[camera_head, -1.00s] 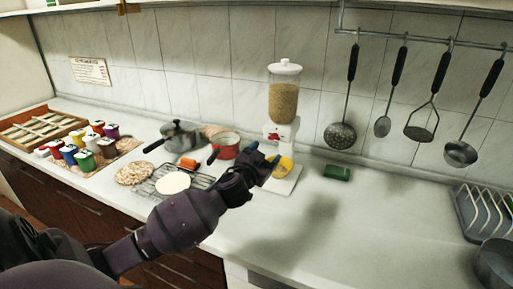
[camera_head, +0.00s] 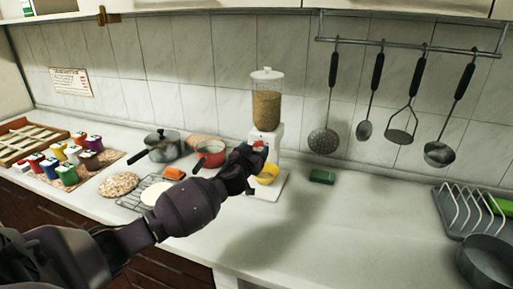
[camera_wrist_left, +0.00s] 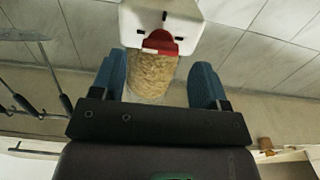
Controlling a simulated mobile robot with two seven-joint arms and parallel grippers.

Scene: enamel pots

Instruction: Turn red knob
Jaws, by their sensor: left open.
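The red knob (camera_head: 261,143) is on the front of a white dispenser (camera_head: 276,140) with a clear, grain-filled container (camera_head: 266,105). My left gripper (camera_head: 254,156) is just in front of the dispenser and partly covers the knob area. In the left wrist view, which is upside down, the red knob (camera_wrist_left: 172,43) shows beyond and between the two blue fingertips (camera_wrist_left: 158,78). The fingers are spread with nothing between them, and I see no clear contact with the knob. My right gripper is not in view.
A yellow bowl (camera_head: 268,176) stands at the dispenser's base, below my gripper. A red pot (camera_head: 210,153) and grey pot (camera_head: 164,146) are to the left. A green sponge (camera_head: 322,177) lies to the right, with clear counter around it.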

